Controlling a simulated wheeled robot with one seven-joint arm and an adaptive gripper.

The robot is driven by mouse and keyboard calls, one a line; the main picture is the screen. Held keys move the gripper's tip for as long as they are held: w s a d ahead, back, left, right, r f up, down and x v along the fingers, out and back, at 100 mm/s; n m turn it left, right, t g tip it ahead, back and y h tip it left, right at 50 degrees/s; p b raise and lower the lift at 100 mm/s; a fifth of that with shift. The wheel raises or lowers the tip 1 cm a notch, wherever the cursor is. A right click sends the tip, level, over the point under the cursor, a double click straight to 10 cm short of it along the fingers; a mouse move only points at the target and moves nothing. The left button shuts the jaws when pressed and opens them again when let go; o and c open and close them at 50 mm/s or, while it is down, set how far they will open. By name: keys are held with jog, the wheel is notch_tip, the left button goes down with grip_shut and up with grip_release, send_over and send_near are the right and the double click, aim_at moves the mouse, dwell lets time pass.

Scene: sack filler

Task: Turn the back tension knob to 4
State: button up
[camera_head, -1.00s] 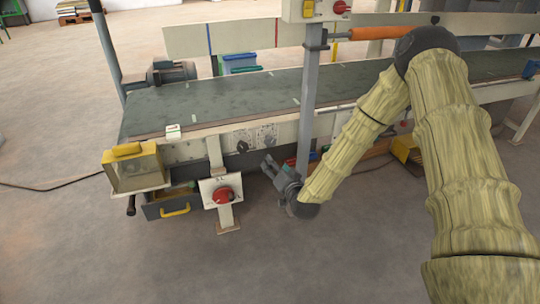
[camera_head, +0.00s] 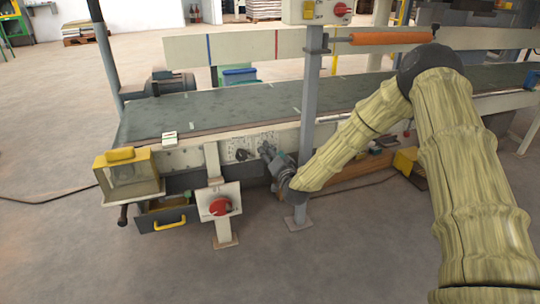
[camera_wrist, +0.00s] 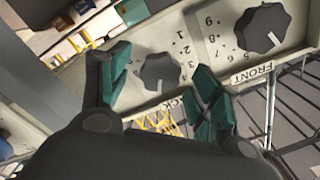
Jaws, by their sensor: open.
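The back tension knob (camera_wrist: 158,72) is a dark, scalloped dial with a white pointer mark on its picture-bottom side. It sits on a pale plate with printed numbers, seen upside down in the wrist view. Its label is partly hidden by a finger; only its last letters show. The similar knob beside it (camera_wrist: 263,30) carries the label FRONT. My gripper (camera_wrist: 160,64) is open, its green-tipped fingers on either side of the back knob in the picture; I cannot tell whether they touch it. In the head view my gripper (camera_head: 266,152) is at the panel below the belt.
The conveyor belt (camera_head: 230,108) runs above the panel. A grey post (camera_head: 309,100) stands close to my gripper. A red switch on a plate (camera_head: 220,207) and an open drawer with a yellow handle (camera_head: 168,222) are lower left. Wire mesh (camera_wrist: 300,100) shows at right in the wrist view.

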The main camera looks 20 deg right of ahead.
jog(key=shift+w+b, duration=0.4)
jog(key=shift+w, duration=0.9)
jog(key=c, duration=1)
